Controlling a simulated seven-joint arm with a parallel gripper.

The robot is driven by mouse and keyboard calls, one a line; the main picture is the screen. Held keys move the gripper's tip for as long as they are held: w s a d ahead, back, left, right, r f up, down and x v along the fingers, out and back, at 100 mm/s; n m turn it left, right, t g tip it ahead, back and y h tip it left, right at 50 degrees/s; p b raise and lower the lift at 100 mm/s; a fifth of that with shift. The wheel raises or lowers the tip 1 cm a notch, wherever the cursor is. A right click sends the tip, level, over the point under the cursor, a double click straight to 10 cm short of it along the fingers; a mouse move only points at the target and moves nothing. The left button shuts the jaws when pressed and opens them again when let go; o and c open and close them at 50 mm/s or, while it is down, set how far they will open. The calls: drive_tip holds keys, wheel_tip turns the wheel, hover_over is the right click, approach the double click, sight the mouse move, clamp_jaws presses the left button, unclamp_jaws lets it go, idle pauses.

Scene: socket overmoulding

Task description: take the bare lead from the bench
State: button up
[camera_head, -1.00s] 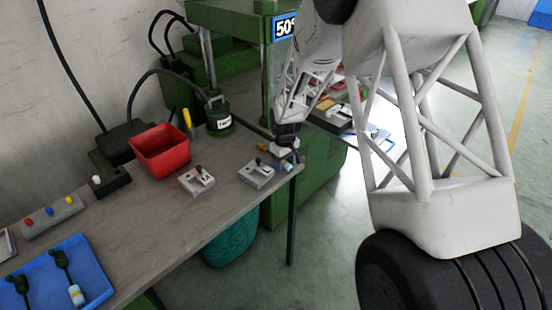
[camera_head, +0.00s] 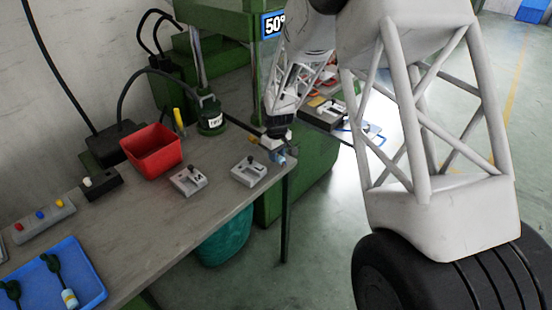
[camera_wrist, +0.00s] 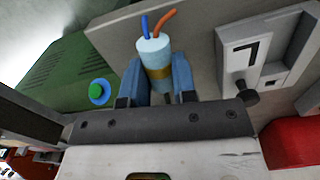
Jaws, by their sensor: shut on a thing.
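The bare lead (camera_wrist: 154,62) is a pale blue cylinder with a brass-coloured band, a blue wire and an orange wire at its end. My gripper (camera_wrist: 158,85) is shut on it, with one blue finger on each side of the cylinder. In the head view my gripper (camera_head: 278,153) is at the far right corner of the bench (camera_head: 150,240), and the lead there is small and mostly hidden. I cannot tell whether the lead still touches the bench.
Two grey clamp blocks (camera_head: 188,180) (camera_head: 248,171) stand left of my gripper; one marked 7 (camera_wrist: 255,58) is close in the wrist view. The front bench strip is clear.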

wheel_tip(320, 180, up, 8)
drive_tip(key=shift+f, duration=0.2)
idle(0.8)
